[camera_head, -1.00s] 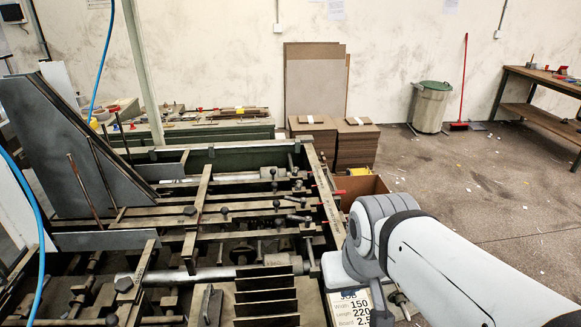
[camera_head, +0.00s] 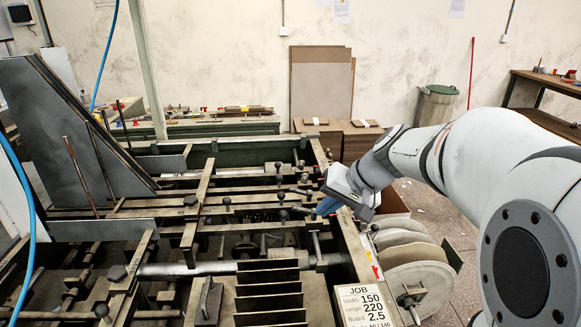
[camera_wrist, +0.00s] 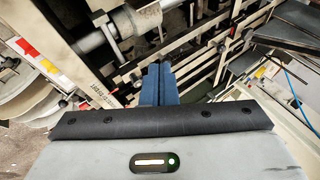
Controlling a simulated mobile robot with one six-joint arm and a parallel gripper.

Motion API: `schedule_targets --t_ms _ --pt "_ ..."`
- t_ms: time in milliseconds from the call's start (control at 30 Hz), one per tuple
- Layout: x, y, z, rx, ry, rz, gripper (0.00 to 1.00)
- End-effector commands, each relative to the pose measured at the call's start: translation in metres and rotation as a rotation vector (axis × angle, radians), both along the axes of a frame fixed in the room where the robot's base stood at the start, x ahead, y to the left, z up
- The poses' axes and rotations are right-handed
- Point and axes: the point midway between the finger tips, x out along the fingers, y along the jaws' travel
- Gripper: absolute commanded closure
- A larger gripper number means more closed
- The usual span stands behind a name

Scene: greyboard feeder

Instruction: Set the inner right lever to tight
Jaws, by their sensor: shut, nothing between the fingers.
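The greyboard feeder (camera_head: 190,214) fills the left and middle of the head view. Several small levers with dark knobs sit along its right part, among them one lever (camera_head: 304,191) just left of my gripper. I cannot tell for sure which is the inner right lever, or its setting. My gripper (camera_head: 322,209) is over the feeder's right side rail, its blue fingers pointing left and down toward the levers. In the wrist view the blue fingers (camera_wrist: 159,82) are together and empty, with bars and rods beyond them. Whether they touch a lever cannot be told.
A job card (camera_head: 363,306) is at the feeder's front right. Round white reels (camera_head: 418,275) stand right of the rail. A row of dark plates (camera_head: 268,290) is at the front. Board stacks (camera_head: 359,140) and a bin (camera_head: 436,105) stand behind, with open floor to the right.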

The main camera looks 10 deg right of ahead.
Motion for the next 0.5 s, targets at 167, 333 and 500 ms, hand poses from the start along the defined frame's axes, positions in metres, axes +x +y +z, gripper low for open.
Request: schedule_targets --t_ms 167,333,500 --pt "0.092 -0.032 -0.027 0.202 -0.107 -0.092 1.00" --pt "0.161 -0.073 -0.042 0.343 -0.231 -0.179 1.00" --pt "0.198 -0.106 -0.050 0.417 -0.317 -0.240 1.00"
